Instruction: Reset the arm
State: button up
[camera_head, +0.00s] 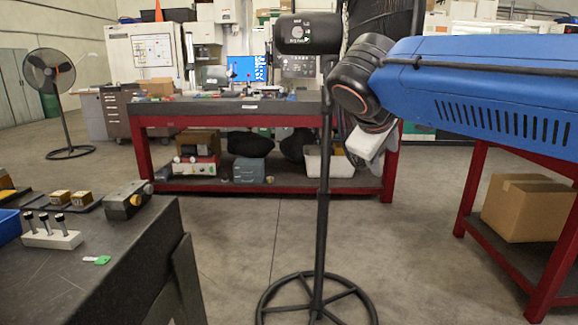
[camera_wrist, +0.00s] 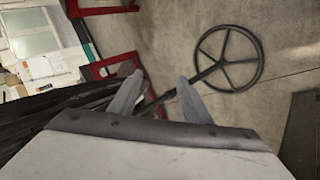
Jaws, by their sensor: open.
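My blue arm (camera_head: 480,85) reaches in from the right in the camera_head view. Its black wrist joint bends down beside a dark pole, over open floor. The pale end of my gripper (camera_head: 368,141) shows below the wrist; its fingertips cannot be made out there. In the camera_wrist view my gripper (camera_wrist: 160,76) has its two grey fingers spread apart, with nothing between the tips. The black stand (camera_wrist: 228,48) shows beyond the fingers, its pole running behind the right finger. I cannot tell the distance between them.
The stand (camera_head: 318,290) has a spoked round base on the floor ahead. A dark workbench (camera_head: 85,285) with small parts is at the lower left. A red-framed bench (camera_head: 225,122) stands behind. A cardboard box (camera_head: 525,208) sits on a red-framed shelf at right.

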jog(key=s+d+f+m+g+y, duration=0.1)
jog(key=s+d+f+m, duration=0.3)
jog(key=s+f, duration=0.7)
jog(key=s+d+f+m+g+y, duration=0.2)
jog(key=s+d+f+m+y, duration=0.2)
jog(key=s+f, duration=0.7)
notch_tip(320, 180, down, 6)
jog(key=shift+d+f, duration=0.1)
jog(key=shift+d, duration=0.15)
